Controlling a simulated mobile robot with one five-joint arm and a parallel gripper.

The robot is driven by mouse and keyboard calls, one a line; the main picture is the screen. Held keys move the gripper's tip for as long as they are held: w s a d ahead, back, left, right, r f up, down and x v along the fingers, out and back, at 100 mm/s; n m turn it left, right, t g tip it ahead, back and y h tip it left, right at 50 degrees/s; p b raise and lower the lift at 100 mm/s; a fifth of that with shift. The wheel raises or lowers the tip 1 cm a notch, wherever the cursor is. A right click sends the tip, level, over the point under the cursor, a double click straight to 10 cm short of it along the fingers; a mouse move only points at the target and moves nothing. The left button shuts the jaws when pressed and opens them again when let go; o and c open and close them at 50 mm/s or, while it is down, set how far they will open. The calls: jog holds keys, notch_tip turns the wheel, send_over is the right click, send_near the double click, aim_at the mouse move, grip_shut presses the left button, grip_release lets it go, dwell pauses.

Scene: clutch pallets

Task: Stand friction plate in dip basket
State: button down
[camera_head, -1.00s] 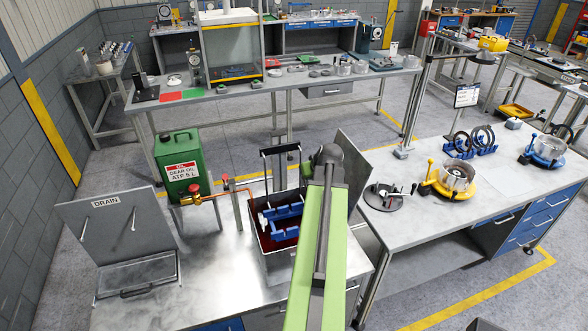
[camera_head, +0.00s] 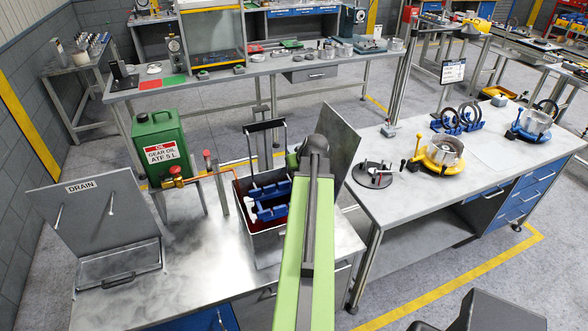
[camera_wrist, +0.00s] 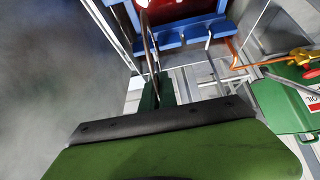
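The blue dip basket (camera_head: 270,200) hangs from a dark upright handle in a grey tank (camera_head: 262,229) with dark red fluid. In the wrist view the basket (camera_wrist: 195,33) is at the top, with red fluid (camera_wrist: 185,10) behind it. My gripper (camera_wrist: 156,92) has dark green fingers close together on a thin, dark, curved edge. This looks like a friction plate (camera_wrist: 148,42) seen edge-on, standing upright. Its upper part overlaps the basket in the picture; I cannot tell whether they touch. In the head view my arm hides most of the gripper and any plate.
A green oil can (camera_head: 160,145) and orange pipe with brass valve (camera_head: 173,178) stand left of the tank. A tilted grey lid (camera_head: 337,143) rises behind my arm. The DRAIN box (camera_head: 95,215) is at left. Dark rings (camera_head: 462,115) stand on the right bench.

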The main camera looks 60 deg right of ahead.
jog(key=shift+f+b, duration=2.05)
jog(key=shift+f, duration=0.35)
jog(key=c, duration=1.6)
grip_release()
notch_tip(320, 180, up, 8)
jog(key=p, duration=0.8)
jog(key=shift+r, duration=0.2)
jog(key=shift+f, duration=0.1)
